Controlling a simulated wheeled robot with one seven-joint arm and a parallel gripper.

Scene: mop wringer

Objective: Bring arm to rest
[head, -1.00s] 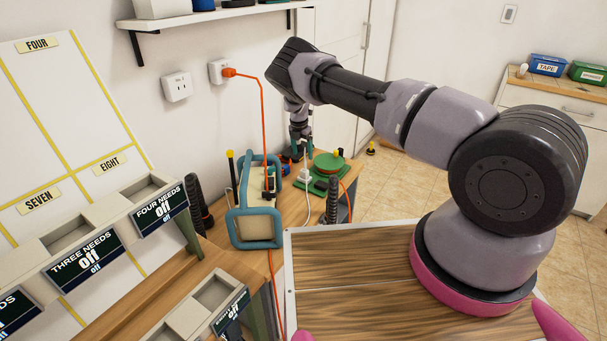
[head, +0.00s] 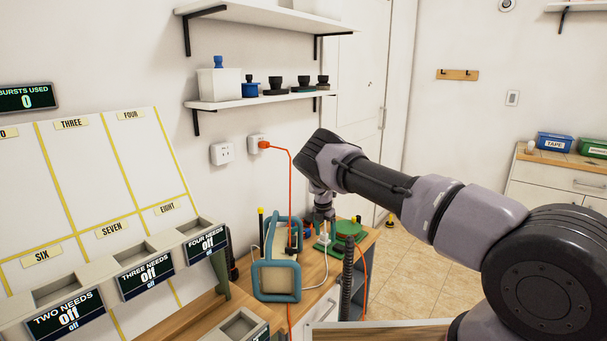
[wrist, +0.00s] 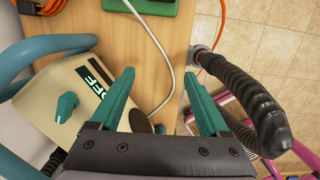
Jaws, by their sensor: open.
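My arm (head: 440,208) reaches from the lower right to above the wooden bench. My gripper (wrist: 158,80) is open, with two teal fingers apart and nothing between them in the wrist view. In the head view it points down beside the teal-framed unit (head: 277,281), its fingertips hard to make out. In the wrist view the unit's beige body (wrist: 70,88), with an OFF label and a teal knob, lies left of and below the fingers. A white cable (wrist: 163,50) runs on the bench beyond the fingers.
A black ribbed hose (wrist: 243,85) stands close right of the fingers. A green device (head: 343,233) sits on the bench behind. An orange cord (head: 290,185) runs from the wall socket down past the unit. Shelves (head: 260,98) hang above; tiled floor (head: 430,265) is clear at right.

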